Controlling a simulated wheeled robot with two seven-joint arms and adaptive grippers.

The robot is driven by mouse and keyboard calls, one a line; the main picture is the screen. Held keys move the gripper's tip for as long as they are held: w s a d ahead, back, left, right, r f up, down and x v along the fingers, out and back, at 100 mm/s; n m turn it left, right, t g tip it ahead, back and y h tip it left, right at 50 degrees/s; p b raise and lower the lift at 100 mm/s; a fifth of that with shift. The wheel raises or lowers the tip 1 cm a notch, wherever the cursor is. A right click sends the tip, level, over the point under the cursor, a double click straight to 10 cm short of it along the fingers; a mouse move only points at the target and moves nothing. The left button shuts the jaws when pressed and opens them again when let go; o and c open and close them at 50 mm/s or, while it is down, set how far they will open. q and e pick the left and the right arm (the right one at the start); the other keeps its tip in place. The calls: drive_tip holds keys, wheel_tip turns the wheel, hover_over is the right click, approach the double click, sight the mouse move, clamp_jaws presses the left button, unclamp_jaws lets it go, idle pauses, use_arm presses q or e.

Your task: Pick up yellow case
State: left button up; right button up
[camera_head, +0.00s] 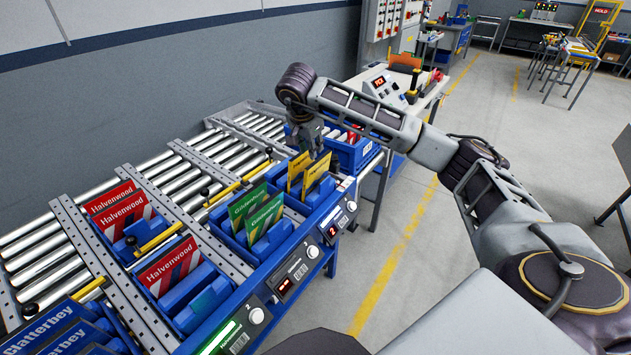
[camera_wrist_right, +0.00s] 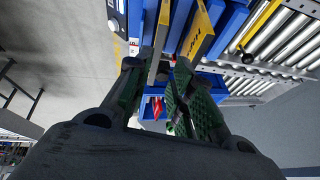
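Two upright yellow cases stand in a blue slotted holder near the far end of the conveyor: one on the left (camera_head: 298,167) and one on the right (camera_head: 317,171). My right gripper (camera_head: 309,143) points down just above them. In the right wrist view its fingers (camera_wrist_right: 160,88) are apart. The edge of one yellow case (camera_wrist_right: 160,42) reaches toward the gap between them, with no clear contact. The other yellow case (camera_wrist_right: 197,36), with dark lettering, is beside the right-hand finger. My left gripper is not in view.
Green cases (camera_head: 255,212) and red cases (camera_head: 168,266) stand in neighbouring blue holders on the roller conveyor (camera_head: 190,165). A blue bin (camera_head: 351,154) with red and white items sits just beyond the yellow cases.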

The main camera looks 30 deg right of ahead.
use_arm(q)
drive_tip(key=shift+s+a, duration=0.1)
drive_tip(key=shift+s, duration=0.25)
use_arm(e)
drive_tip(key=shift+s+n, duration=0.1)
drive_tip(key=shift+n, duration=0.4)
